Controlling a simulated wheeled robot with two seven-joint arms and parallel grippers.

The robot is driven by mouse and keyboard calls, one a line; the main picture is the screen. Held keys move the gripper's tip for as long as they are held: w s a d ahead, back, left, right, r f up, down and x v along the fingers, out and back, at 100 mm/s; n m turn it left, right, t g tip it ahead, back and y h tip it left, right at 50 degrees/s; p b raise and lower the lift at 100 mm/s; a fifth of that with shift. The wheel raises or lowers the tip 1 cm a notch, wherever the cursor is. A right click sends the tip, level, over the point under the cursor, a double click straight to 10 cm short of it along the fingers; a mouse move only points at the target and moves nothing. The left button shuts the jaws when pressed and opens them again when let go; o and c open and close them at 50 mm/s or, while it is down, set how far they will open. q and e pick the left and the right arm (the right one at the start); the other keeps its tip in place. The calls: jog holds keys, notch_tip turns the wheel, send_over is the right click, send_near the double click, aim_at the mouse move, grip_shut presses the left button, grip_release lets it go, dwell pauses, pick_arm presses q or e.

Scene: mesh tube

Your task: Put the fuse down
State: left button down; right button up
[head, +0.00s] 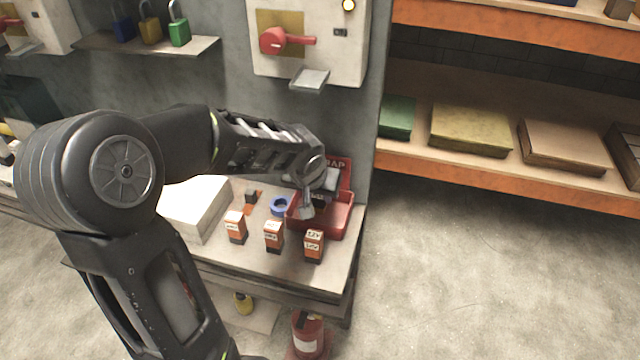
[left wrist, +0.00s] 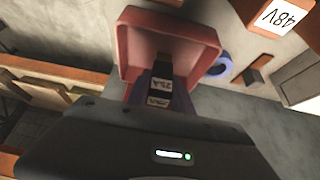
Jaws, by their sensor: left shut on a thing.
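The fuse (left wrist: 160,84) is a small dark block with white labels. My left gripper (head: 307,209) is shut on it. In the left wrist view the fuse points into the mouth of a red tray (left wrist: 131,45). In the head view this red tray (head: 338,221) stands at the right end of the bench, its back panel lettered "RAP" where visible. My left gripper is over the tray's left part; whether the fuse touches the tray floor cannot be told. In the head view the gripper hides the fuse. My right gripper is not in view.
Several orange-and-black labelled blocks (head: 273,236) stand along the bench front (head: 260,266). A blue ring (head: 280,205) lies left of the tray, and a pale box (head: 195,210) farther left. A switch box (head: 308,40) hangs above. Shelves (head: 480,160) are at right; open floor lies before them.

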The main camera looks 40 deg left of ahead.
pick_arm(q)
jog(key=shift+w+a+f+g, duration=0.15)
jog(key=shift+w+f+g, duration=0.2)
jog(key=shift+f+g, duration=0.3)
jog(key=shift+f, duration=0.15)
jog(key=shift+f, duration=0.25)
jog(key=c, duration=1.1)
grip_release()
jog(key=shift+r, duration=0.1)
jog(key=shift+r, duration=0.1)
jog(key=shift+r+p, duration=0.2)
jog(key=shift+p, duration=0.15)
jog(key=v, duration=1.2)
jog(key=shift+s+a+f, duration=0.1)
